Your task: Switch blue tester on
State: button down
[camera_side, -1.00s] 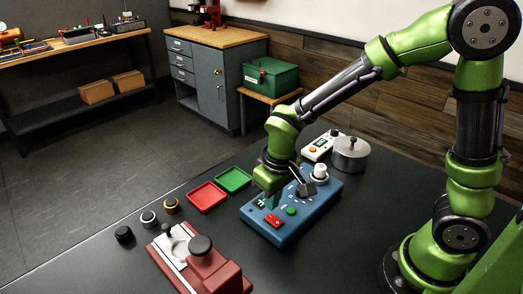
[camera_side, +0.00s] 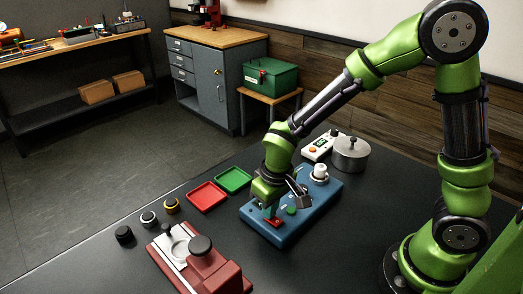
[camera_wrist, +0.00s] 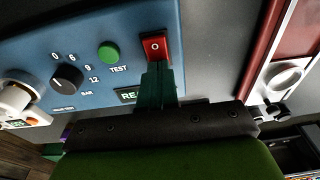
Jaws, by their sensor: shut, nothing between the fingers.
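The blue tester (camera_side: 315,213) lies on the dark table in the side view. In the wrist view its panel (camera_wrist: 105,25) shows a black dial (camera_wrist: 67,77), a green TEST button (camera_wrist: 109,52), a partly covered green display (camera_wrist: 130,95) and a red rocker switch (camera_wrist: 154,46) marked "O". My gripper (camera_side: 270,216) is over the front end of the tester, with its tips at the red switch. In the wrist view its shut fingers (camera_wrist: 157,72) reach the switch's lower edge. I cannot tell whether they press it. The fingers hold nothing.
A red fixture (camera_side: 205,262) stands left of the tester. Red (camera_side: 207,196) and green (camera_side: 233,179) trays lie behind it. A white device (camera_side: 318,148) and a metal pot (camera_side: 350,154) stand behind the tester.

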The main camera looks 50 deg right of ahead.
aim_at(276, 219)
jog(key=shift+s+f, duration=0.1)
jog(key=shift+s, duration=0.1)
jog(key=shift+s+r, duration=0.25)
jog(key=shift+s, duration=0.4)
jog(key=shift+r, duration=0.1)
notch_tip(276, 219, up, 14)
jog(key=w, duration=0.1)
jog(key=shift+w, duration=0.35)
jog(key=s+d+r+m+t+y, duration=0.2)
jog(key=s+d+r+m+t, duration=0.2)
jog(key=s+d, duration=0.3)
jog(key=s+r+t, duration=0.1)
jog(key=s, duration=0.2)
jog(key=shift+s+d+t, duration=0.15)
jog(key=shift+t, duration=0.25)
dwell(0.3)
